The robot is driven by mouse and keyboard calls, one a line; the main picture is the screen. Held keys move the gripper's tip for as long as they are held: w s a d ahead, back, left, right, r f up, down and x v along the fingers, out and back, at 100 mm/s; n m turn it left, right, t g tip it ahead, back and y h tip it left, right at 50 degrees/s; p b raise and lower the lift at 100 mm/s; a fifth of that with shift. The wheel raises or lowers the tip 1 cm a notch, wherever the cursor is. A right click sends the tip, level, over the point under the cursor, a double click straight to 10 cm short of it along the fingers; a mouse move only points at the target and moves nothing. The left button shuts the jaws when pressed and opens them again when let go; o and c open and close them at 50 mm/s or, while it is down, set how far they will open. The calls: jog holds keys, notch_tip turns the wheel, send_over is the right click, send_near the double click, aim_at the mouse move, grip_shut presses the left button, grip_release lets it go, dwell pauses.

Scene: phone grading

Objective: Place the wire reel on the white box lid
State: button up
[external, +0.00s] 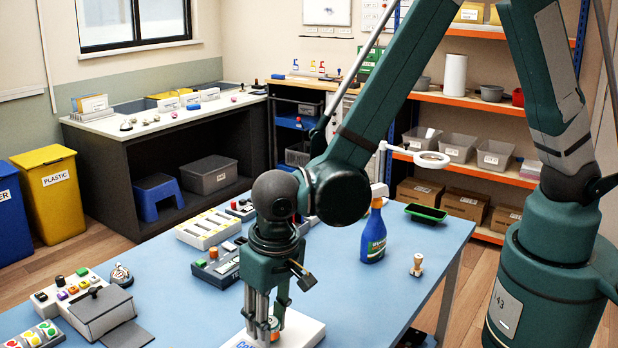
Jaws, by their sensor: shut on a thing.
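The white box (302,332) stands at the table's front edge of the picture, with blue lettering on its lid and its lower part cut off by the frame. My gripper (264,326) points straight down over the left part of the lid. Its fingers are closed around a small orange and pale round thing, which looks like the wire reel (274,323). The fingers hide much of the reel. I cannot tell whether the reel touches the lid.
A blue spray bottle (374,232), a small wooden stamp (417,265) and a green tray (426,213) stand to the right on the blue table (215,310). Button trays and a grey box (102,312) lie left and behind. The table between is clear.

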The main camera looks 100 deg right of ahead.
aim_at(274, 325)
jog(key=shift+f, duration=0.3)
jog(key=shift+f, duration=0.15)
jog(key=o, duration=0.9)
jog(key=shift+s+a+r+p, duration=0.15)
jog(key=shift+a+r+p, duration=0.05)
jog(key=shift+r, duration=1.85)
jog(key=shift+s+a+r+p, duration=0.15)
jog(key=shift+s+r, duration=0.05)
jog(key=shift+r, duration=1.8)
jog(key=shift+s+a+r+p, duration=0.15)
jog(key=shift+a+r+p, duration=0.05)
jog(key=shift+r, duration=1.85)
